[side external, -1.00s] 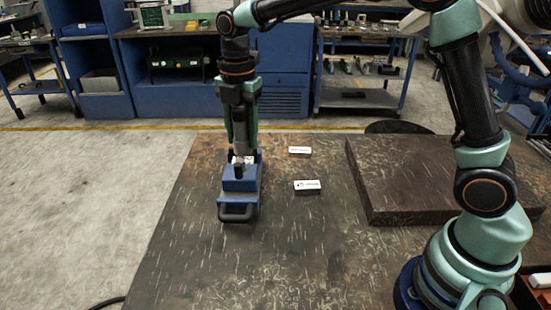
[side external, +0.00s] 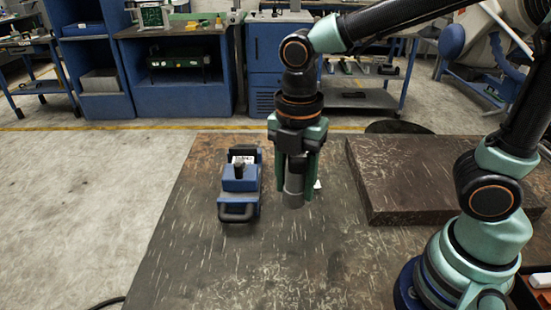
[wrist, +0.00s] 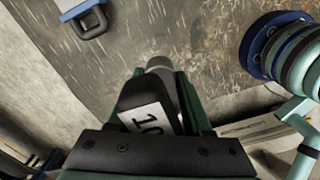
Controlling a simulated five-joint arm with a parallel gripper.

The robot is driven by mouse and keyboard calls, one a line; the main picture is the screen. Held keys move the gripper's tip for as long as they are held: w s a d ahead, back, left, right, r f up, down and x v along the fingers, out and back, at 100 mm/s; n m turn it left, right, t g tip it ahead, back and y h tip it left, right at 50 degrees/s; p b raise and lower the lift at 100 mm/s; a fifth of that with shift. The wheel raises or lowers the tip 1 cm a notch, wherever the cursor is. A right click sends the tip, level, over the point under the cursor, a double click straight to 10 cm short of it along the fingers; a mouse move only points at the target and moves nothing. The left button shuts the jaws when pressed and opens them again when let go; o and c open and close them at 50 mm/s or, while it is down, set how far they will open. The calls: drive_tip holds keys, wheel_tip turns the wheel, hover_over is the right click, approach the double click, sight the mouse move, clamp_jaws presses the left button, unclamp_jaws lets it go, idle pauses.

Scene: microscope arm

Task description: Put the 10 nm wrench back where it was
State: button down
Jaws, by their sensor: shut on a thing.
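My gripper (side external: 295,188) points down over the table and is shut on the 10 nm wrench (side external: 293,190). Its grey round end shows between the fingers in the side view. In the wrist view, the wrench (wrist: 150,100) is a dark body with a white label reading "10" and a grey round tip, between the green fingers. A small white label (side external: 317,184) shows just right of the gripper; the rest of that spot is hidden behind the fingers.
A blue device (side external: 238,205) with a black handle stands left of my gripper; its handle also shows in the wrist view (wrist: 86,22). A raised dark slab (side external: 420,190) lies to the right. The front of the dark table (side external: 240,265) is clear.

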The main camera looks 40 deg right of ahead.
wheel_tip(320, 180, down, 17)
drive_tip(key=shift+f, duration=0.1)
idle(0.5)
drive_tip(key=shift+f, duration=0.1)
drive_tip(key=shift+c, duration=1.7)
unclamp_jaws()
wheel_tip(320, 180, up, 12)
drive_tip(key=d+r+m+t, duration=0.5)
drive_tip(key=d+r+m, duration=0.6)
drive_tip(key=m, duration=1)
drive_tip(key=shift+w+d+r+m+t, duration=0.3)
drive_tip(key=shift+w+d+m, duration=0.1)
drive_tip(key=shift+d, duration=0.2)
